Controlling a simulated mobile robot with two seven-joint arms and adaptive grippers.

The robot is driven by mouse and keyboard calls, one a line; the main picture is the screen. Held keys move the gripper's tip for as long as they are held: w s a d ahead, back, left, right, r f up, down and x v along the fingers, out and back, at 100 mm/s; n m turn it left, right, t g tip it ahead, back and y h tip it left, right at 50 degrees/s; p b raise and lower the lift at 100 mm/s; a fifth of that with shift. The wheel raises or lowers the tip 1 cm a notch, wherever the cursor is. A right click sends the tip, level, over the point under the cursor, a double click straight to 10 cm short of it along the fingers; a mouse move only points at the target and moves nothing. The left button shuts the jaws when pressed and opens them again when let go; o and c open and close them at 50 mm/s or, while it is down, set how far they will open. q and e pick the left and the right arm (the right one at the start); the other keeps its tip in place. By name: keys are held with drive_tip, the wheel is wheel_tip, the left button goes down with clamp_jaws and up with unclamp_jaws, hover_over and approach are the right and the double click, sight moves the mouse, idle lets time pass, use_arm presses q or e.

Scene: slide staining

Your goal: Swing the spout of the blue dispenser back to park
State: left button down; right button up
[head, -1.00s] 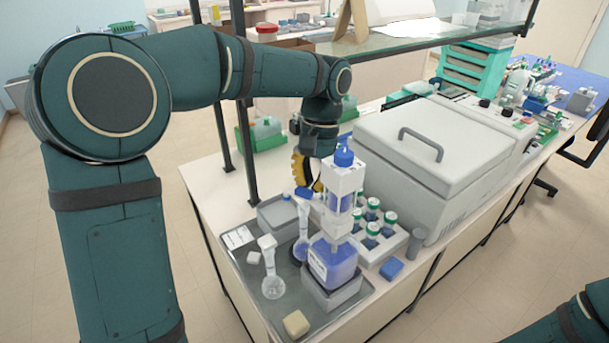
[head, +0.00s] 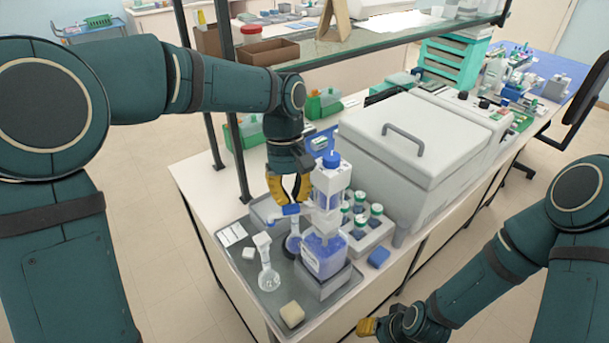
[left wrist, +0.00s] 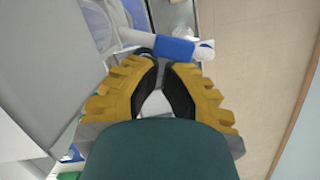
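The blue dispenser has a bottle of blue liquid (head: 322,258), a white upper body (head: 331,184) and a blue cap (head: 331,159). A blue piece (head: 288,211), apparently on its spout, points left from the body, just below my left fingertips. The blue piece also shows in the left wrist view (left wrist: 174,49), just beyond the fingertips, with a white tube towards the dispenser. My left gripper (head: 290,200) points down with a gap between its yellow fingers and holds nothing I can see. Whether it touches the spout is unclear. My right gripper (head: 368,326) is at the bottom, its opening unclear.
The bottle stands in a grey tray (head: 249,292) with flasks (head: 268,277) and a pale block (head: 292,314). A rack of green-capped bottles (head: 361,243) is close right of the dispenser. A large grey lidded machine (head: 410,160) stands behind. A shelf post (head: 232,120) rises at left.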

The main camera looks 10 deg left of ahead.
sight(293, 213)
use_arm(q)
drive_tip(key=shift+s+d+n+t+h+p, duration=0.15)
drive_tip(key=shift+s+n+t+h+p, duration=0.1)
drive_tip(key=shift+s+n, duration=0.7)
drive_tip(key=shift+s+d+n+t+h+p, duration=0.2)
drive_tip(key=shift+s+n, duration=0.3)
drive_tip(key=shift+n, duration=0.85)
drive_tip(key=shift+a, duration=0.1)
